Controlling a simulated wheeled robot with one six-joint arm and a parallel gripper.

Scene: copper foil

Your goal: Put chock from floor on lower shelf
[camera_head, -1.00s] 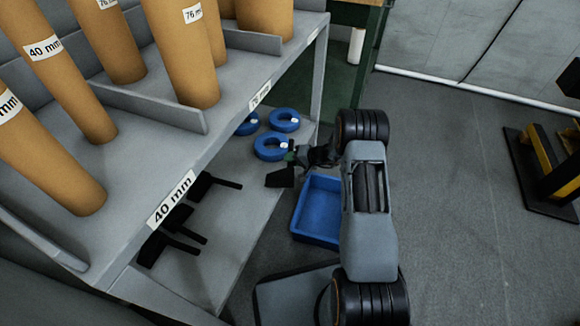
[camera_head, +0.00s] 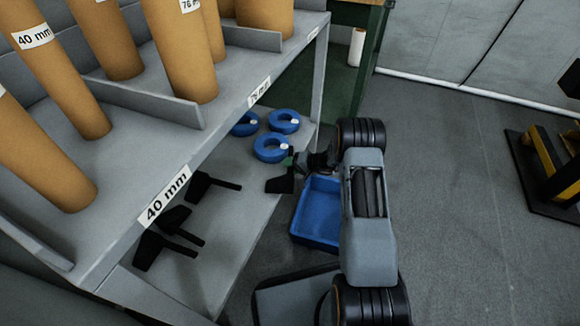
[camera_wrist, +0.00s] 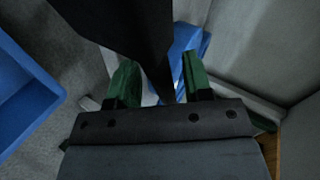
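My gripper (camera_head: 292,163) is at the right edge of the lower shelf (camera_head: 235,215). It is shut on a black chock (camera_head: 280,184), which hangs off the gripper's left side near the shelf edge. In the wrist view the black chock (camera_wrist: 125,25) fills the upper middle, its narrow end running between the green fingertips (camera_wrist: 160,80). Whether the chock touches the shelf cannot be told. Three similar black chocks with handles lie on the lower shelf at the left: one (camera_head: 200,186), another (camera_head: 173,219) and a third (camera_head: 150,250).
Several blue rings (camera_head: 272,148) lie at the far end of the lower shelf. The upper shelf (camera_head: 130,150), with brown tubes (camera_head: 185,60), overhangs it. A blue bin (camera_head: 318,215) stands on the floor beside the shelf, under my arm. Bare shelf lies between chocks and gripper.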

